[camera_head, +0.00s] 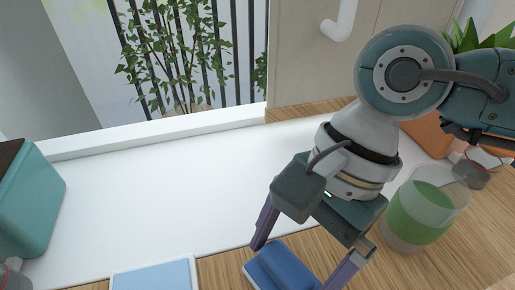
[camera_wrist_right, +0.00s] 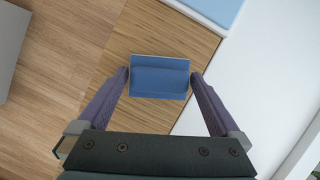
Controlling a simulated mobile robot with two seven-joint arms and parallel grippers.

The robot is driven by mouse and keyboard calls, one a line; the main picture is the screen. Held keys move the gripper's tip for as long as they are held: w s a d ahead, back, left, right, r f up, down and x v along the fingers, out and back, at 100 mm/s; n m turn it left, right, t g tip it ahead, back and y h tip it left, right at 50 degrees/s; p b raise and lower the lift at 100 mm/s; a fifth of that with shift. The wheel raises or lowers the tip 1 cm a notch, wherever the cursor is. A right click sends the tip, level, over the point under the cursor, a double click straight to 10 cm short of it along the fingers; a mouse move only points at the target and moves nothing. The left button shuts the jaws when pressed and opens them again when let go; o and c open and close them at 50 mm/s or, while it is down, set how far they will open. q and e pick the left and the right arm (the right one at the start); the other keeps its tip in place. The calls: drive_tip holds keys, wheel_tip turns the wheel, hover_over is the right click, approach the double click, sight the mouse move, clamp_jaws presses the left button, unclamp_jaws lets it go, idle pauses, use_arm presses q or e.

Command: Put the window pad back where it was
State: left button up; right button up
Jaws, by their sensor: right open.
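The window pad seems to be the blue block (camera_head: 282,266) with a raised darker grip, lying on the wooden surface at the bottom of the head view. It also shows in the right wrist view (camera_wrist_right: 160,80), with a lighter blue edge. My right gripper (camera_head: 297,267) is open above the pad, with one finger on either side of it. In the right wrist view the fingertips (camera_wrist_right: 160,75) flank the pad's short ends; whether they touch it cannot be told. My left gripper is not in view.
A light blue panel with a white rim (camera_head: 155,276) lies left of the pad. A teal box (camera_head: 30,200) stands at far left. A clear cup with green content (camera_head: 418,222) stands right of my gripper. The white surface (camera_head: 150,200) between is largely clear, below a barred window.

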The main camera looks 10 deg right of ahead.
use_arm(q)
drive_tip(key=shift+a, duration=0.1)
use_arm(e)
drive_tip(key=v, duration=1.2)
drive_tip(key=shift+w, duration=0.1)
idle(0.9)
